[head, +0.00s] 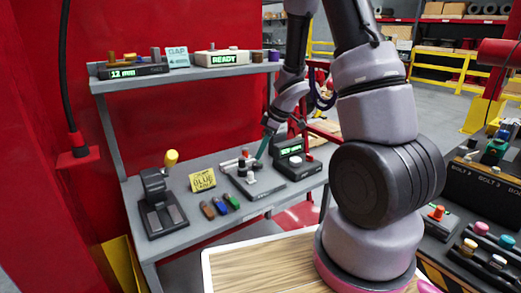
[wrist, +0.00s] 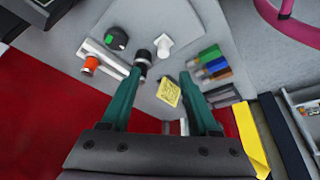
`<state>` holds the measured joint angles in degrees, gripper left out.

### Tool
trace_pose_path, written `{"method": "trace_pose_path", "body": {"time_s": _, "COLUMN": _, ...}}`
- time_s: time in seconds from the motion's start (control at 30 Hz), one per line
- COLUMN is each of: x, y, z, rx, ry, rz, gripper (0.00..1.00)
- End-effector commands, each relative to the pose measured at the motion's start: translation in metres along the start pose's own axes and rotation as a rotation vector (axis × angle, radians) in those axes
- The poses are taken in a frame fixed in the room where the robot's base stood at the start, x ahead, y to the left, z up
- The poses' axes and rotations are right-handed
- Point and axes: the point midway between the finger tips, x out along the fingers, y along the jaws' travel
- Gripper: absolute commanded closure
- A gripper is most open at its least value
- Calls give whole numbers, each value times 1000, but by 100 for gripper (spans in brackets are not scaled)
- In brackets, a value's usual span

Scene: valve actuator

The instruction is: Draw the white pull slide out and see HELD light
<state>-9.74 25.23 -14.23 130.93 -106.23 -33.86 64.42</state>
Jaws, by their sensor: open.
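A white knob-like piece (wrist: 163,45), possibly the pull slide, shows in the wrist view beyond my fingertips. My gripper (wrist: 160,73) is open and empty, its teal fingers apart. The left fingertip is close to a black-and-silver knob (wrist: 143,57); contact cannot be told. In the head view my gripper (head: 263,147) is over the fixture (head: 264,187) on the bench and partly covers it. Beside it stands a dark unit with a small green display (head: 291,149); its text is too small to read, so HELD cannot be confirmed.
The grey bench (head: 185,190) also holds a black press with a yellow handle (head: 171,158), a yellow note (head: 202,180) and several coloured pieces (head: 220,207). The shelf above carries a READY display (head: 223,58). A red wall (head: 30,150) stands left.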

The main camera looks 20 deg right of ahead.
Motion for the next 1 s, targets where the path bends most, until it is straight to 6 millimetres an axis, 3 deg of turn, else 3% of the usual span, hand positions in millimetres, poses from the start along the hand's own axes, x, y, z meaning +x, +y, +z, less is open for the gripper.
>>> {"method": "trace_pose_path", "body": {"time_s": 0.23, "x": 23, "y": -5, "z": 4, "rx": -9, "ry": -9, "rz": -26, "gripper": 38}}
{"method": "trace_pose_path", "body": {"time_s": 0.7, "x": 100, "y": -6, "z": 4, "rx": -9, "ry": -8, "rz": -22, "gripper": 38}}
{"method": "trace_pose_path", "body": {"time_s": 1.0, "x": 111, "y": -6, "z": 4, "rx": -10, "ry": -7, "rz": -20, "gripper": 38}}
